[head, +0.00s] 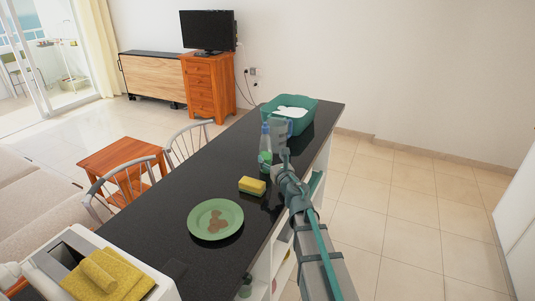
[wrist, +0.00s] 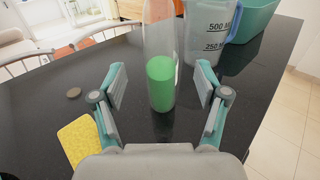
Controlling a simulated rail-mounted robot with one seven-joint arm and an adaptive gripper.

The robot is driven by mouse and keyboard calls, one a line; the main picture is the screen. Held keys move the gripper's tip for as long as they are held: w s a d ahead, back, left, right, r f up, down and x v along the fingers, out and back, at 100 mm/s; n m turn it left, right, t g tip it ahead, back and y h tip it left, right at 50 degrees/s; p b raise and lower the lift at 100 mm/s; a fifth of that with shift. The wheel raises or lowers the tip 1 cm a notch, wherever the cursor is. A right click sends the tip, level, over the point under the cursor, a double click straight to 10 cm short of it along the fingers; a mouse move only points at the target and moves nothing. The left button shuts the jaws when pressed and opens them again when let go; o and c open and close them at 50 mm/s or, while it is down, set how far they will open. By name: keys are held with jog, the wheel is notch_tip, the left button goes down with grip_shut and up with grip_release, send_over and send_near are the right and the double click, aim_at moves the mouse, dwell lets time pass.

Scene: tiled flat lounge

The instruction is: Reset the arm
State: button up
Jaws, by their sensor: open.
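My arm reaches from the lower right over the dark counter (head: 170,210). In the head view my gripper (head: 272,162) is near the clear bottle, but its fingers are partly hidden by the arm. In the wrist view my gripper (wrist: 166,95) is open, with its two fingers spread and nothing held. A clear bottle with green liquid (wrist: 161,82) stands upright just beyond and between the fingers; it also shows in the head view (head: 265,150).
A measuring jug (wrist: 207,30) and a teal basin (head: 313,118) stand behind the bottle. A yellow sponge (head: 252,186) and a green plate with brown stains (head: 215,219) lie nearer. Yellow cloths (head: 110,275) sit at lower left. Chairs (head: 125,180) line the counter's left side; tiled floor (head: 410,205) is clear at right.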

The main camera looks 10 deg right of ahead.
jog(key=shift+s+d, duration=0.15)
jog(key=shift+s, duration=0.7)
jog(key=shift+r, duration=0.1)
